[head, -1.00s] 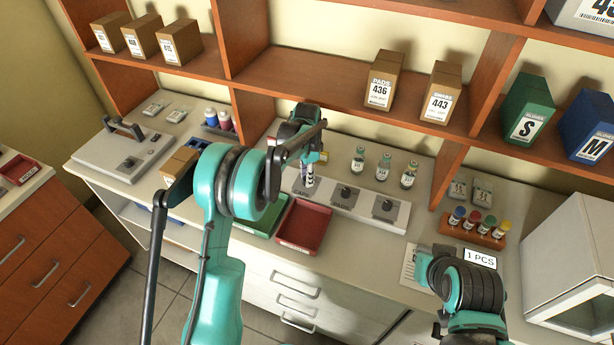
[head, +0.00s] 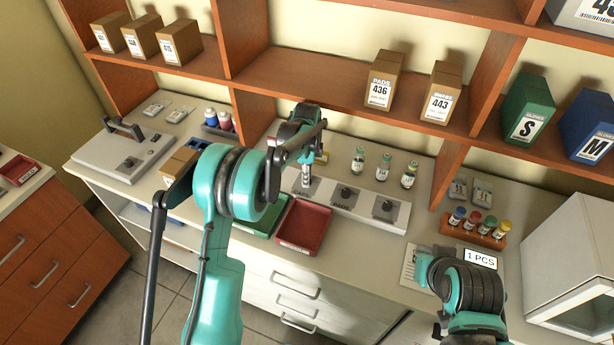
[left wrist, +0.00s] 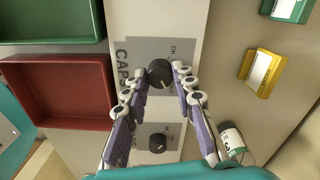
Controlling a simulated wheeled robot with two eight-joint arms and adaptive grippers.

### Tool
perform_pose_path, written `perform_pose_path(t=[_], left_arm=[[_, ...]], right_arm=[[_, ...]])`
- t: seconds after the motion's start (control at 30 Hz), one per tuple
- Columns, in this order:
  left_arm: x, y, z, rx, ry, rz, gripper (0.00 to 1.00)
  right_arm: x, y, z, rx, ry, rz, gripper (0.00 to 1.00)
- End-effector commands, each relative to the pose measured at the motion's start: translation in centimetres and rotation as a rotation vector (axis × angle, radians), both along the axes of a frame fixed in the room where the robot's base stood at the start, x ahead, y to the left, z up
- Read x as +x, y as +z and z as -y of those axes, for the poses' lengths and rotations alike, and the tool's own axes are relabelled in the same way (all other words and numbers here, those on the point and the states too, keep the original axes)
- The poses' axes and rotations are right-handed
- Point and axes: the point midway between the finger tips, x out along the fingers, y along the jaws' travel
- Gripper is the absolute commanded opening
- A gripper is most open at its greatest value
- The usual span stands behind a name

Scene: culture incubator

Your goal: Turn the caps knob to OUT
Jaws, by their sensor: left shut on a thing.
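The caps knob (left wrist: 160,73) is a round dark knob on a light panel, beside the printed word CAPS in the left wrist view. My left gripper (left wrist: 162,80) is shut on it, one fingertip on each side. Its pointer setting is too small to read. In the head view my left gripper (head: 305,184) reaches down onto the left end of the knob panel (head: 367,222) and hides the caps knob. My right arm shows at the lower right, but its fingers are not visible.
The pads knob (head: 345,194) and a third knob (head: 388,207) sit to the right. Several vials (head: 382,168) stand behind the panel. A red tray (head: 304,226) and a green tray (head: 262,222) lie in front. A shelf (head: 340,92) overhangs the counter's back.

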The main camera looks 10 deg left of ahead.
Motion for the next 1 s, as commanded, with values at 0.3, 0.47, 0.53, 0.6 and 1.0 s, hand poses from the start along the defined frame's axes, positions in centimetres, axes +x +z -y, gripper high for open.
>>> perform_pose_path(t=[0.3,0.47,0.53,0.6,1.0], left_arm=[[0.0,0.0,0.0,0.0,-0.003,0.0,0.0],[0.0,0.0,0.0,0.0,-0.003,0.0,0.47],[0.0,0.0,0.0,0.0,-0.002,0.0,0.47],[0.0,0.0,0.0,0.0,-0.002,0.0,0.47],[0.0,3.8,0.0,0.0,-0.002,0.0,0.47]], right_arm=[[0.0,0.0,0.0,0.0,0.0,0.0,0.0],[0.0,0.0,0.0,0.0,0.0,0.0,0.0],[0.0,0.0,0.0,0.0,0.0,0.0,0.0],[0.0,0.0,0.0,0.0,0.0,0.0,0.0],[0.0,0.0,0.0,0.0,0.0,0.0,0.0]])
